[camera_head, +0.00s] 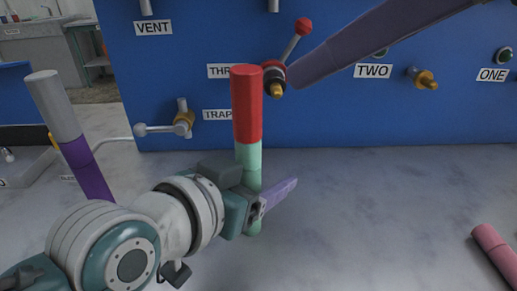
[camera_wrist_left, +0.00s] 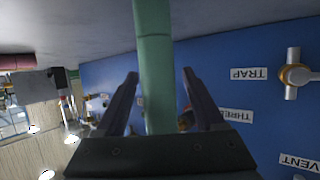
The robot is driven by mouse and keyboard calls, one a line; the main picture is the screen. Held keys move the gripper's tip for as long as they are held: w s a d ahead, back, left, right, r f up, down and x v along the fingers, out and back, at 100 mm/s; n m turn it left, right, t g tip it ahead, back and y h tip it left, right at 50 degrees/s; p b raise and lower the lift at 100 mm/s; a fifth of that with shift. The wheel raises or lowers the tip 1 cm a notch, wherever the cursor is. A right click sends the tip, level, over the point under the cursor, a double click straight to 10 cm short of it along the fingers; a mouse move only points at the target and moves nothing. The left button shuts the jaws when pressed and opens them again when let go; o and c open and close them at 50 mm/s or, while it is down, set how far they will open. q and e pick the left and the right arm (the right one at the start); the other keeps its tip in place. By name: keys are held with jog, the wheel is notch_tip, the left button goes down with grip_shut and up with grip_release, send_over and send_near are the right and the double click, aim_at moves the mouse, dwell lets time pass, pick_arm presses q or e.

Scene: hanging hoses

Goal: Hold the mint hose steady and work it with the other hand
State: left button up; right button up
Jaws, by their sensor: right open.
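The mint hose (camera_head: 248,158) has a red upper section (camera_head: 247,105) and stands upright in the head view. Its mint part also shows in the left wrist view (camera_wrist_left: 154,60), running between my left fingers. My left gripper (camera_head: 262,200) is beside the lower mint part. In the left wrist view my left gripper (camera_wrist_left: 160,75) has its fingers apart, one on each side of the hose, with gaps visible. My right gripper (camera_head: 370,42) shows only as a large lilac finger close to the camera at the upper right; it is open and apart from the hose. Its other finger is out of view.
A blue panel (camera_head: 190,80) with labels VENT, TRAP, TWO and ONE stands behind, with a red-knobbed lever (camera_head: 303,27) and a valve (camera_head: 183,122). A grey and purple hose (camera_head: 58,110) is at left. A pink hose (camera_head: 492,248) is at lower right.

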pick_arm(q)
grip_shut()
pick_arm(e)
jog(key=o, duration=0.4)
jog(key=shift+c, duration=0.2)
notch_tip(320, 180, up, 3)
jog(key=m+g+h, duration=0.6)
jog(key=m, duration=1.7)
send_over(247, 111)
jog(key=w, duration=0.3)
jog(key=shift+s+a, duration=0.15)
jog(key=m, duration=0.1)
jog(key=s+r+m+g+h, duration=0.1)
jog(key=m, duration=0.1)
jog(key=shift+r+m, duration=0.2)
jog(key=shift+m, duration=0.1)
jog(key=shift+s, duration=0.15)
jog(key=shift+f, duration=0.4)
notch_tip(247, 111, down, 11)
jog(key=shift+f, duration=0.1)
